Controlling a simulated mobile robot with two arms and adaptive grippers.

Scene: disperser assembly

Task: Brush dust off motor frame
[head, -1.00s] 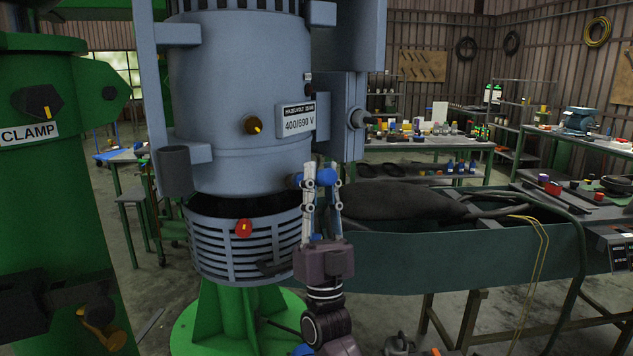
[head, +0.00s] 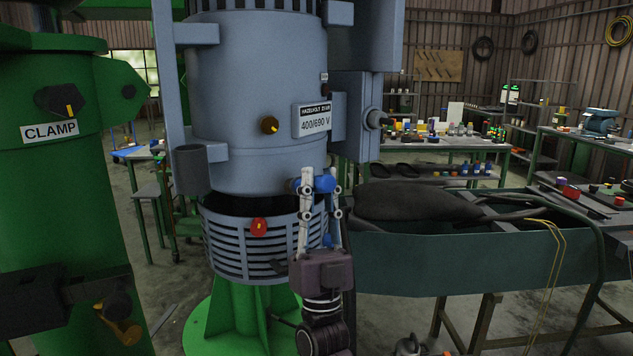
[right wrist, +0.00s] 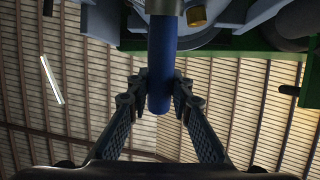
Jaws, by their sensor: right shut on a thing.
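My right gripper (head: 321,186) points up at the frame's lower right side. It is shut on a blue cylindrical handle (head: 326,184), which the right wrist view also shows between the fingertips (right wrist: 160,85). The handle's far end reaches toward the frame; I cannot make out bristles or whether it touches. Dust is not distinguishable. My left gripper is not in view.
A green clamp machine (head: 60,180) stands at the left. A green trough (head: 450,245) with dark contents is at the right, close to my right arm. A red knob (head: 259,227) sits on the slotted ring. Workbenches with small parts stand behind.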

